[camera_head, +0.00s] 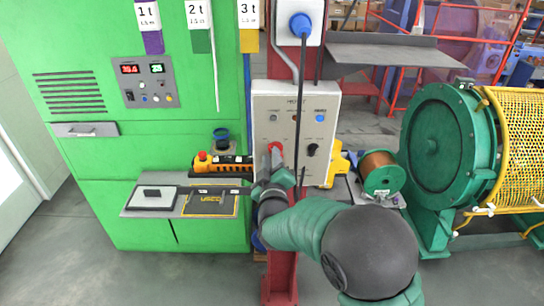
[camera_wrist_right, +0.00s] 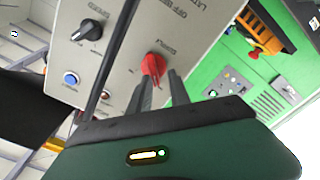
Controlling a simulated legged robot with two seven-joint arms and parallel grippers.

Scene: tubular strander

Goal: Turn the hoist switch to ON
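The hoist control box (camera_head: 290,101) is a light grey panel with a red rotary switch (camera_head: 275,148) low on its left side. The switch also shows in the right wrist view (camera_wrist_right: 153,64), with lettering beside it that is too small to read surely. My right gripper (camera_head: 272,160) is at the switch, its two grey fingers pointing at the panel. In the wrist view the fingertips (camera_wrist_right: 159,82) are apart, one on each side of the knob's near end. I cannot tell whether they touch it. My left gripper is not in view.
A black cable (camera_head: 303,90) hangs in front of the panel. A black knob (camera_head: 312,149) and a blue button (camera_head: 320,117) are on its right. An orange-yellow pendant (camera_head: 221,164) is at the left, by a green cabinet (camera_head: 90,215). A copper wire spool (camera_head: 380,171) stands right.

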